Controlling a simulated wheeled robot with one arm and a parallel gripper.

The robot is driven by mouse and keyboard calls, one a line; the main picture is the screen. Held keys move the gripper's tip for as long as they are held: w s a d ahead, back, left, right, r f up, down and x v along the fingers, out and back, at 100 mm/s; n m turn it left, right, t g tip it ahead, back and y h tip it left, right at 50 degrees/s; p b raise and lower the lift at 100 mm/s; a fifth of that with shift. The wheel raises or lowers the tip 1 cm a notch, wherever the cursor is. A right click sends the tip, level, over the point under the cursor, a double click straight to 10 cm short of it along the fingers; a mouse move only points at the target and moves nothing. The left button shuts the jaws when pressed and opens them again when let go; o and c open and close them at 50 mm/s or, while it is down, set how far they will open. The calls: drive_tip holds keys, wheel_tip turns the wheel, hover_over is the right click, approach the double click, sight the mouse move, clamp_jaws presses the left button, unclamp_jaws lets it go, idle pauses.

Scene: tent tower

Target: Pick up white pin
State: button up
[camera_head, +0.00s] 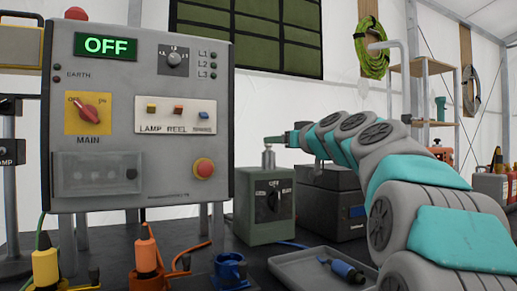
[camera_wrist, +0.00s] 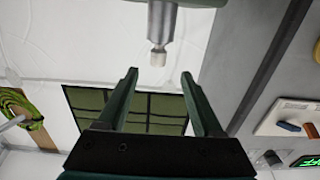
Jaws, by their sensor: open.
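A small white pin (camera_wrist: 158,58) shows in the wrist view as the pale tip of a grey metal post (camera_wrist: 163,22). In the head view the post (camera_head: 268,159) stands upright on the green-grey box (camera_head: 264,206), and its tip lies just below my gripper (camera_head: 272,139). In the wrist view my gripper (camera_wrist: 160,73) is open, with its two dark green fingers apart and nothing between them. The pin is slightly beyond the fingertips, roughly centred across the gap. I see no contact with it.
A grey control panel (camera_head: 140,110) reading OFF stands left of the box. A dark case (camera_head: 330,200) stands right of it, under my arm. A grey tray (camera_head: 300,272) with a blue plug (camera_head: 346,270), a blue socket (camera_head: 230,270) and an orange connector (camera_head: 146,255) are in front.

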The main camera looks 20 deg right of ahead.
sight(268, 147)
drive_tip(key=shift+w+p, duration=1.1)
drive_tip(key=shift+w, duration=3)
drive_tip(key=shift+c, duration=0.2)
clamp_jaws()
